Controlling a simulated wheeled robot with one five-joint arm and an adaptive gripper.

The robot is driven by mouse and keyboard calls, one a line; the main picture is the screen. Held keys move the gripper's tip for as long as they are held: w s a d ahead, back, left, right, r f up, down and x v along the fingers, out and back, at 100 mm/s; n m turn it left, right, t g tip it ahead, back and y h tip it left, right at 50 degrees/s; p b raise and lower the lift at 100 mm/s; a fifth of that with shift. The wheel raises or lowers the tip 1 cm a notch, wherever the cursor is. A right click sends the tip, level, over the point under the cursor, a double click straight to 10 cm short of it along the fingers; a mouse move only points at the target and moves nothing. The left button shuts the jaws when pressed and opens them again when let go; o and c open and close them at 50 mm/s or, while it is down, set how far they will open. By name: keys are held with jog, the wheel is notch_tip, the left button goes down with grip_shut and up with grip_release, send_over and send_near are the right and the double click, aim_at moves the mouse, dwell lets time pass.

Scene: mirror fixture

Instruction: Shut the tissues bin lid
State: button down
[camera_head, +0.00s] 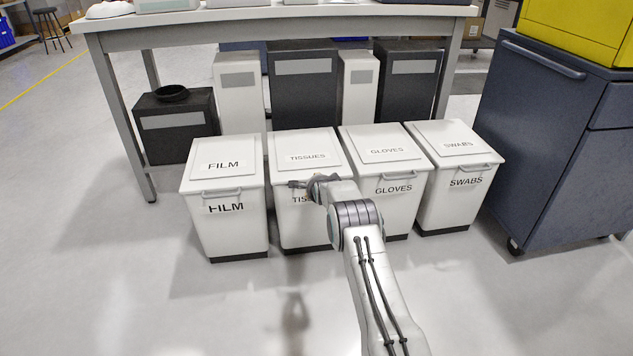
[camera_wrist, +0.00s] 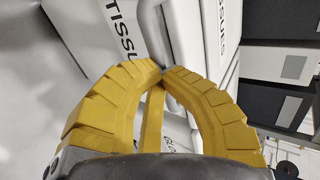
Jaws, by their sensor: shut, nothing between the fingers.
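The tissues bin is white, and its lid (camera_head: 308,147) lies flat, level with the neighbouring lids, and looks shut. The bin's front (camera_head: 290,230) is partly covered by my arm. My gripper (camera_head: 293,184) is at the front edge of this lid, near its handle, and points left in the head view. In the wrist view my gripper's yellow fingers (camera_wrist: 162,74) meet at the tips with nothing between them. The tissues bin's lettered front (camera_wrist: 122,45) and lid (camera_wrist: 208,22) show beyond them. I cannot tell whether the fingertips touch the bin.
The film bin (camera_head: 228,235) stands left, the gloves bin (camera_head: 405,215) and swabs bin (camera_head: 450,210) right, all with lids down. A table (camera_head: 270,25) and several boxes are behind. A dark blue cabinet (camera_head: 545,140) stands right. The front floor is clear.

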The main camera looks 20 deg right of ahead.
jog(key=shift+s+f+b, duration=0.2)
jog(key=shift+f+b, duration=0.15)
jog(key=shift+f, duration=0.9)
jog(key=c, duration=1.8)
grip_release()
jog(key=shift+f, duration=0.25)
jog(key=o, duration=0.7)
jog(key=shift+w, duration=0.1)
jog(key=shift+r, duration=0.15)
jog(key=shift+v, duration=6)
